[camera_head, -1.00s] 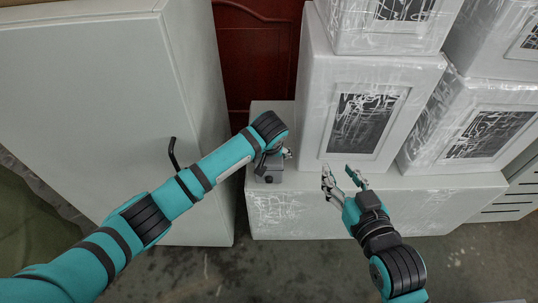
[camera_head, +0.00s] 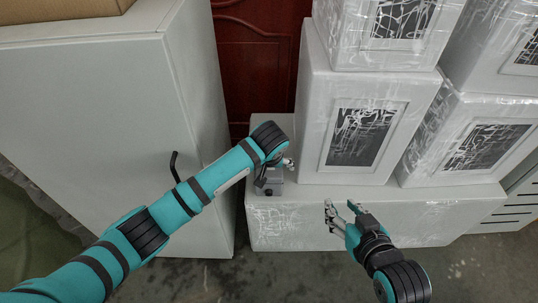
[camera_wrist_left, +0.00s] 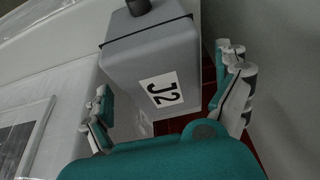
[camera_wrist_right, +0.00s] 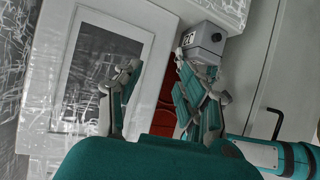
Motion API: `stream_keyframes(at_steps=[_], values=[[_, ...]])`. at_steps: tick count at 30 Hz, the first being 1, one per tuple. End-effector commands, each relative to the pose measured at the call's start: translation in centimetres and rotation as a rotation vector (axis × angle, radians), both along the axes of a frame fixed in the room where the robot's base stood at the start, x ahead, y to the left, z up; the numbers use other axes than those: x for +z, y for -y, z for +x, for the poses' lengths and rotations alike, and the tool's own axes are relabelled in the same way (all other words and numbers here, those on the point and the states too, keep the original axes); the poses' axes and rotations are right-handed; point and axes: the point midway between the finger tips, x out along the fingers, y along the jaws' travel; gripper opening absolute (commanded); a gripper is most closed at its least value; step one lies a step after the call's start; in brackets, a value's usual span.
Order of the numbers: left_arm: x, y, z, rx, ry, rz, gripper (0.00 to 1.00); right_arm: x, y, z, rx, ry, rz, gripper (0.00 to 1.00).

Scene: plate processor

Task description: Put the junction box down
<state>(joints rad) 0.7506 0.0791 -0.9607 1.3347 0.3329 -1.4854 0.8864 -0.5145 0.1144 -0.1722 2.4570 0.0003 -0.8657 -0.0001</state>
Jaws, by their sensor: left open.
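The junction box (camera_head: 271,187) is a small grey box at the left end of the long white wrapped box (camera_head: 340,205), seemingly resting on its top. My right gripper (camera_head: 341,206) is open and empty, in front of the long box.
A tall grey cabinet (camera_head: 110,110) with a black handle (camera_head: 174,165) stands at the left. Tall wrapped boxes (camera_head: 360,130) stand on the long box to the right of the junction box. A dark red door (camera_head: 255,60) is behind. Bare floor lies in front.

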Motion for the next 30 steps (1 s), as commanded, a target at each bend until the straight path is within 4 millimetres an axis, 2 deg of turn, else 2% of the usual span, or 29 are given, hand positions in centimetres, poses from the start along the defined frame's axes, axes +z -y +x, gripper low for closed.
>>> stream_keyframes(at_steps=[1,9,18,24,30], values=[[1.0,0.0,-0.3,-0.001,0.001,-0.002,1.00,-0.6,0.4,-0.8,-0.005,-0.060,-0.015,0.40],[4.4,0.0,-1.6,0.000,0.002,-0.001,1.00,-4.5,2.3,-5.9,-0.028,-0.385,-0.087,0.40],[7.7,0.0,-3.1,0.001,0.000,-0.001,1.00,-6.3,4.1,-11.4,-0.050,-0.660,-0.144,0.40],[8.6,0.0,-3.6,0.001,0.000,0.001,1.00,-6.6,4.5,-12.9,-0.055,-0.733,-0.158,0.40],[8.6,0.0,-3.6,0.001,0.000,0.001,1.00,-6.7,4.5,-13.1,-0.055,-0.741,-0.160,0.40]])
